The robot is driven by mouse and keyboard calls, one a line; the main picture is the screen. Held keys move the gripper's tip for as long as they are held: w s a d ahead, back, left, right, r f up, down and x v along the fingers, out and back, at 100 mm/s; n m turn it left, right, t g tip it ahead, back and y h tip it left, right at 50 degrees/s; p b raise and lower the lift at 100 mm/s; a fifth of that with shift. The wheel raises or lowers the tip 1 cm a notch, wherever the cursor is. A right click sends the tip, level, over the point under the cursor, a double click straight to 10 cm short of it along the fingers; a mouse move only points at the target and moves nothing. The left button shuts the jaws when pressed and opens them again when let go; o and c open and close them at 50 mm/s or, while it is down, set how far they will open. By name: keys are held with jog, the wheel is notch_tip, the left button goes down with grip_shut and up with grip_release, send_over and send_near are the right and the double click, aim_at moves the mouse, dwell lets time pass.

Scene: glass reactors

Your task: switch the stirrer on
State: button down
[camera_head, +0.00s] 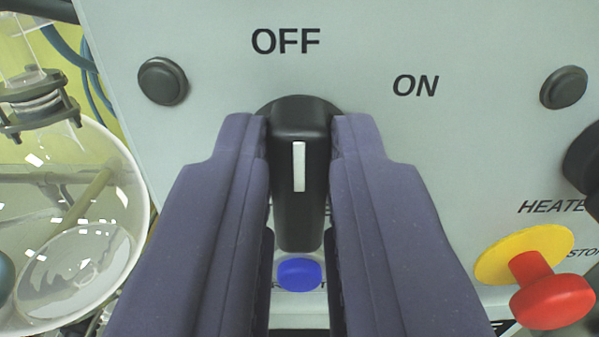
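A black rotary knob (298,222) with a white pointer line sits on the pale grey control panel (215,75). Its pointer line stands upright, below the word OFF; the word ON is up and to the right. My gripper (299,135) has its two dark purple fingers on either side of the knob's handle. The fingers look to be very close to both sides of the handle; I cannot tell for sure whether they touch it. The label under the knob is mostly hidden by the fingers.
A blue button (299,274) lies just below the knob, between the fingers. A red stop button (551,292) on a yellow ring sticks out at the lower right. Another dark knob (585,168) is cut off at the right edge, near "HEATE". A glass vessel (75,220) stands at left.

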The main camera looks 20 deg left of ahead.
jog(key=shift+f+m+b, duration=0.1)
jog(key=shift+m+b, duration=0.25)
jog(key=shift+m, duration=0.05)
jog(key=m+b, duration=0.2)
jog(key=shift+d+f+m, duration=0.1)
jog(key=shift+d+m, duration=0.1)
jog(key=shift+m, duration=0.1)
jog(key=m+b, duration=0.2)
jog(key=shift+w+d+m, duration=0.1)
jog(key=shift+d+m, duration=0.05)
jog(key=shift+m, duration=0.25)
jog(key=m+b, duration=0.1)
jog(key=m, duration=0.1)
jog(key=m+b, duration=0.1)
jog(key=m, duration=0.2)
jog(key=shift+d+f+m, duration=0.15)
jog(key=shift+d+m, duration=0.05)
jog(key=shift+m, duration=0.1)
jog(key=shift+b, duration=0.3)
jog(key=c, duration=1.1)
grip_release()
jog(key=shift+o, duration=0.2)
